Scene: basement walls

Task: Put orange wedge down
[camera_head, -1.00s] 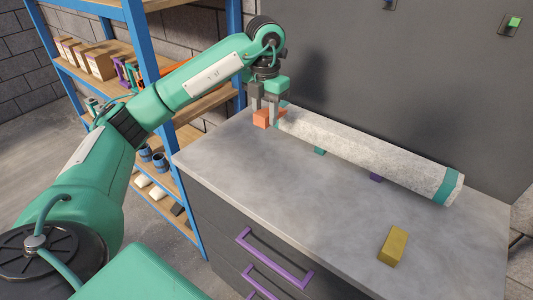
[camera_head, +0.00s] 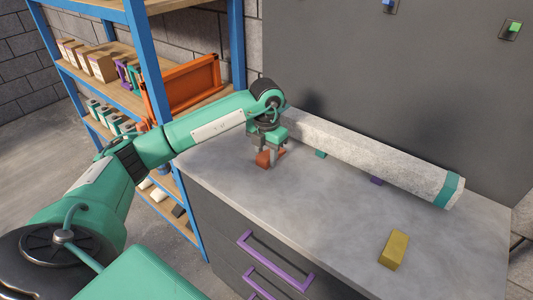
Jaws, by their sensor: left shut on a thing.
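The orange wedge (camera_head: 264,158) is between the fingers of my left gripper (camera_head: 266,157), at the left part of the grey countertop (camera_head: 330,216). My left gripper points down and is shut on the wedge. The wedge is at or very close to the counter surface; I cannot tell whether it touches. The fingers hide part of it. My right gripper is not in view.
A long grey roll (camera_head: 370,160) with teal ends lies along the back of the counter, right of my gripper. A teal piece (camera_head: 321,154) and a purple piece (camera_head: 376,181) show at its front edge. A yellow block (camera_head: 393,250) lies front right. The counter's middle is clear.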

